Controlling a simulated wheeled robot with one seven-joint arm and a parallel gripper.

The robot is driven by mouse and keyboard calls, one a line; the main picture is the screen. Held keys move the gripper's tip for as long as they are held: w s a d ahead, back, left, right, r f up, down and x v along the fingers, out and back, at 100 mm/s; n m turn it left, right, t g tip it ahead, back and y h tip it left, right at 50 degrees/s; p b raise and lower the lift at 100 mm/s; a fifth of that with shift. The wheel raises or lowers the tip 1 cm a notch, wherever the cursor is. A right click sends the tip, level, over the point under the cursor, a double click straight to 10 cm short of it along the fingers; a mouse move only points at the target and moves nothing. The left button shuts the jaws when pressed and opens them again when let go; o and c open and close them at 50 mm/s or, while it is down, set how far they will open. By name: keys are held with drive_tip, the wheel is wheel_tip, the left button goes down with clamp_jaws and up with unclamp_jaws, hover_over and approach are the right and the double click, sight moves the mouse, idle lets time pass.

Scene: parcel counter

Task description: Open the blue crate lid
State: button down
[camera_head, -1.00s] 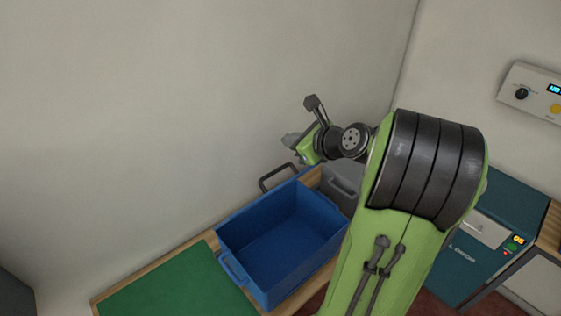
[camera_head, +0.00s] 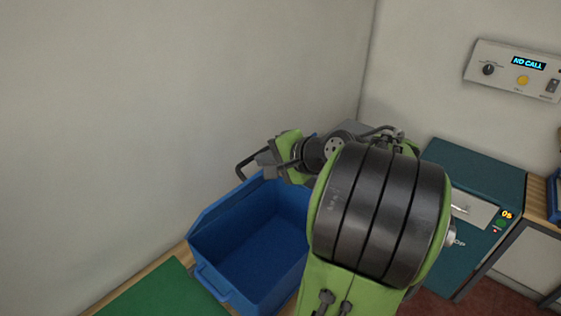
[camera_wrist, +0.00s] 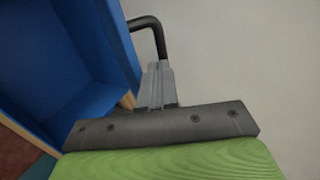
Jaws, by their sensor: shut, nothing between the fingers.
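The blue crate (camera_head: 212,275) stands open, its empty blue inside facing up. A thin blue panel (camera_head: 222,206) runs along its back-left edge and seems to be the lid, standing raised. A black bar handle (camera_head: 240,170) sticks out behind this panel, and it also shows in the wrist view (camera_wrist: 150,24). My gripper (camera_head: 264,163) is at the crate's back corner, close to the handle. In the wrist view my gripper's grey fingers (camera_wrist: 156,80) are together and empty, just below the handle's end. I cannot tell whether they touch the handle or panel.
A green mat (camera_head: 160,295) lies on the wooden counter at front left. The pale wall (camera_head: 130,110) rises close behind the crate. At right are a teal cabinet (camera_head: 480,175) and a wall panel (camera_head: 505,72) reading "NO CALL".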

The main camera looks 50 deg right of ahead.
drive_tip(key=shift+w+f, duration=0.25)
drive_tip(key=shift+w, duration=0.2)
drive_tip(key=shift+w+a+r+p, duration=0.1)
drive_tip(key=shift+w+r+p, duration=0.3)
drive_tip(key=shift+p, duration=0.35)
drive_tip(key=w+r+g+p, duration=0.1)
drive_tip(key=p, duration=0.2)
drive_tip(key=shift+w, duration=0.4)
drive_tip(key=w+r+g+p, duration=0.1)
drive_tip(key=w+g+p, duration=0.1)
drive_tip(key=w+p, duration=0.6)
drive_tip(key=shift+w+a+r+p, duration=0.2)
drive_tip(key=shift+w+p, duration=0.2)
drive_tip(key=shift+w, duration=3.15)
